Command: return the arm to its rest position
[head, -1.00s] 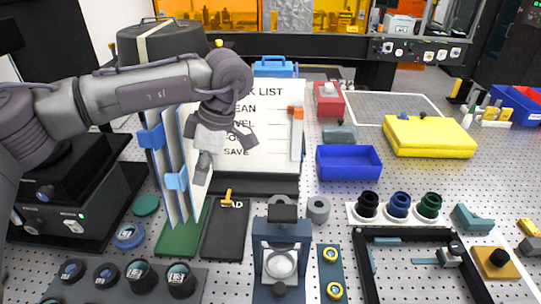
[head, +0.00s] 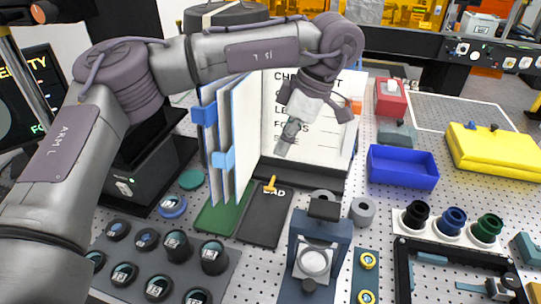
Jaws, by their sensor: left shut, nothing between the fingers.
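My left arm comes in from the left and bends down at its wrist. Its gripper (head: 286,143) is shut and empty. It hangs in front of the white checklist board (head: 325,150) and covers part of its text. The gripper shows to the right of the upright panels with blue clips (head: 213,140), and above the black pad (head: 265,218) in the picture. It appears clear of the bench; how far it is from the board I cannot tell. My right gripper is not in view.
A blue bin (head: 402,168) and yellow case (head: 495,147) stand at the right. A framed lens stand (head: 318,255) is at front centre. A rack of dark lens barrels (head: 226,270) lies front left. Capped black, blue and green barrels (head: 452,221) stand at right.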

